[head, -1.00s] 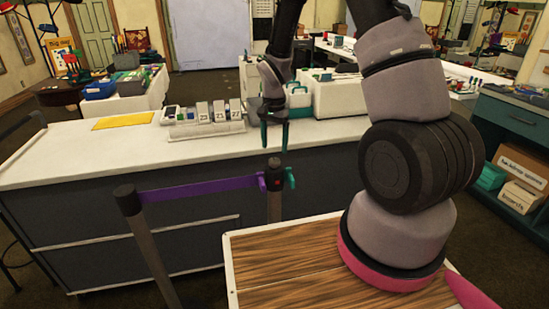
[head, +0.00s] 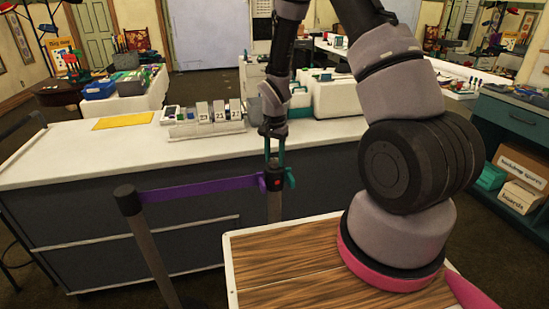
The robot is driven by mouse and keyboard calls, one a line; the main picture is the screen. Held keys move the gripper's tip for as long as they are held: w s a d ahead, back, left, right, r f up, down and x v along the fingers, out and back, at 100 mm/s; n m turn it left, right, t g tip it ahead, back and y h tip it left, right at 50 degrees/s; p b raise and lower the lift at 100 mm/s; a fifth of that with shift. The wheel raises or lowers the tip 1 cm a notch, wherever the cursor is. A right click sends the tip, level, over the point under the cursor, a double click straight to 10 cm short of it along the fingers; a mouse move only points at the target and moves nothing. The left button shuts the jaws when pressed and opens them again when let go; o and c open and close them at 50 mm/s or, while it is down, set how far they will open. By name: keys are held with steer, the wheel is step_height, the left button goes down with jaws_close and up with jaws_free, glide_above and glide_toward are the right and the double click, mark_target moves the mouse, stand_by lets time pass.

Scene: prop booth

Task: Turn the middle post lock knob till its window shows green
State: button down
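The post (head: 274,207) stands in front of the counter, with a purple belt (head: 205,188) running from its head to the left post. Its dark head shows a small red patch (head: 277,183) on the front and a teal piece (head: 290,178) on the right side. The knob on top is mostly hidden by my fingers. My gripper (head: 274,160) points down at the top of this post, its two teal fingers apart, one on each side of the top. I cannot tell whether they press on the knob. No green shows in a window.
The left post (head: 128,200) holds the other end of the belt. The white counter (head: 70,155) behind carries a yellow sheet (head: 123,121), flip number cards (head: 220,112) and boxes. A wooden-topped surface (head: 285,262) is in the foreground.

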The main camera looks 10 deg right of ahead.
steer(key=n, duration=0.3)
steer(key=shift+n, duration=0.4)
steer(key=n, duration=0.4)
steer(key=shift+n, duration=0.3)
steer(key=n, duration=0.4)
steer(key=shift+n, duration=2.4)
steer(key=shift+c, duration=1.7)
jaws_free()
